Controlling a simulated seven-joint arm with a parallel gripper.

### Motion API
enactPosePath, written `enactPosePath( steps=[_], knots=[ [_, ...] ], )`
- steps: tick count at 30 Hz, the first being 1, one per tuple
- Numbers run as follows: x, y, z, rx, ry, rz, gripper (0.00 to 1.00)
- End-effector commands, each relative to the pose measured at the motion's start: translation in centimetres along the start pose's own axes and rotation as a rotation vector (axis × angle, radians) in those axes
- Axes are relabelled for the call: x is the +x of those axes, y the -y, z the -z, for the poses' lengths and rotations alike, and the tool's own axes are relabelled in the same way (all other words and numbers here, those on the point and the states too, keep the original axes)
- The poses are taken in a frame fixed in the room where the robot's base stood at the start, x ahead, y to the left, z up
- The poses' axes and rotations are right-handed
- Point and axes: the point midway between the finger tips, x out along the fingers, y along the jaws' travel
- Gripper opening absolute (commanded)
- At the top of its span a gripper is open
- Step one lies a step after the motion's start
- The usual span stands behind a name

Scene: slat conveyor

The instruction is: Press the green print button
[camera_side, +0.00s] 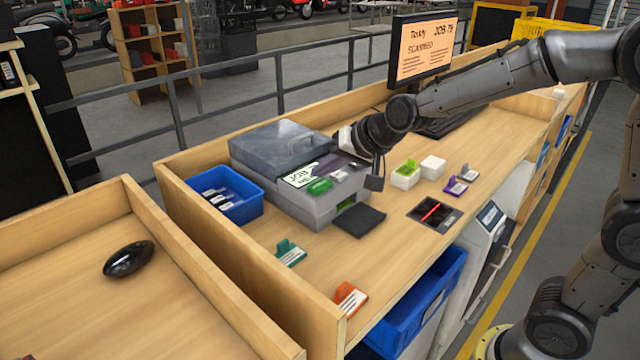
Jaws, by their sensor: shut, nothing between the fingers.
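The grey label printer (318,211) stands on the wooden bench, with a translucent grey lid at its back left. The green print button (320,186) is on its sloped front panel, beside a small lit screen (299,177) that reads "JOB". A small pale button (338,176) sits to the right of the green one. My gripper (375,183) is shut and empty, pointing down over the printer's right side. It is to the right of the green button and appears apart from it. Whether it touches the printer cannot be told.
A blue bin (228,209) stands left of the printer and a dark mat (360,221) lies before it. White blocks (432,167), a black tray (435,214) with a red item, and several coloured tags lie rightward and in front. A monitor (423,48) stands behind.

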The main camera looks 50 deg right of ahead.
Motion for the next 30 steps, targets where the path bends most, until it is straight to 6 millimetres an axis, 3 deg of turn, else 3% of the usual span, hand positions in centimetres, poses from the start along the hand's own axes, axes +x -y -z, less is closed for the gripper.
enactPosePath(
  steps=[30],
  knots=[
    [0.82,-0.58,-0.61,0.001,0.000,0.001,0.00]
  ],
)
